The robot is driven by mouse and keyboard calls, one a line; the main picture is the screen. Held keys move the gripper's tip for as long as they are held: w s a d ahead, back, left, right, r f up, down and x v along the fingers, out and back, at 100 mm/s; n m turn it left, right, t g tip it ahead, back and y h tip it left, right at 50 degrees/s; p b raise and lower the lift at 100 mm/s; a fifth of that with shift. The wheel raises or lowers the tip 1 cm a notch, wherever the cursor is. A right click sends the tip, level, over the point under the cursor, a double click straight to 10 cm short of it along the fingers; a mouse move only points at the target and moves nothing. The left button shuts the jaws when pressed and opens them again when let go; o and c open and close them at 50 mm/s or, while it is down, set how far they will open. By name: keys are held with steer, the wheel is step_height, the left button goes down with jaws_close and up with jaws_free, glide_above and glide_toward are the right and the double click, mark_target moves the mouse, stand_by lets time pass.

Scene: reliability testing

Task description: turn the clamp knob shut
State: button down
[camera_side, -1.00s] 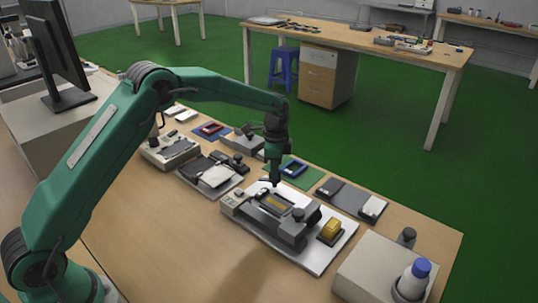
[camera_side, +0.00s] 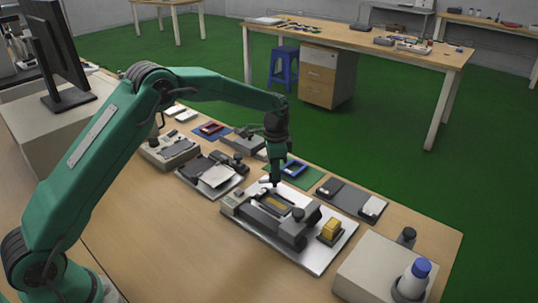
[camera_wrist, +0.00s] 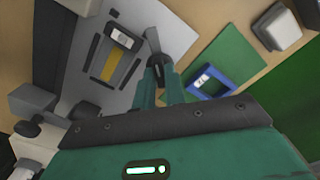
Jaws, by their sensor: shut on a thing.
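The clamp fixture stands on a pale plate (camera_side: 318,262) in the middle of the bench in the side view. Its grey body has a dark-framed slot with a yellow strip (camera_wrist: 110,64), which shows in the wrist view. My gripper (camera_side: 270,180) points down at the fixture's far edge. In the wrist view my gripper (camera_wrist: 166,64) has its two fingers close together, shut on the clamp knob (camera_wrist: 152,39), a small grey bar-like piece at the fingertips. The fingers hide part of the knob. How far the knob is turned cannot be told.
A yellow block (camera_side: 330,229) sits on the plate's right part. Behind lie a green mat with a blue frame (camera_wrist: 211,80) and a dark tray (camera_side: 351,198). A beige box (camera_side: 372,272) with a blue-capped bottle (camera_side: 414,278) stands at right. The front-left bench is clear.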

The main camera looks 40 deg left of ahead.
steer(key=shift+n, duration=4.2)
steer(key=c, duration=1.6)
jaws_free()
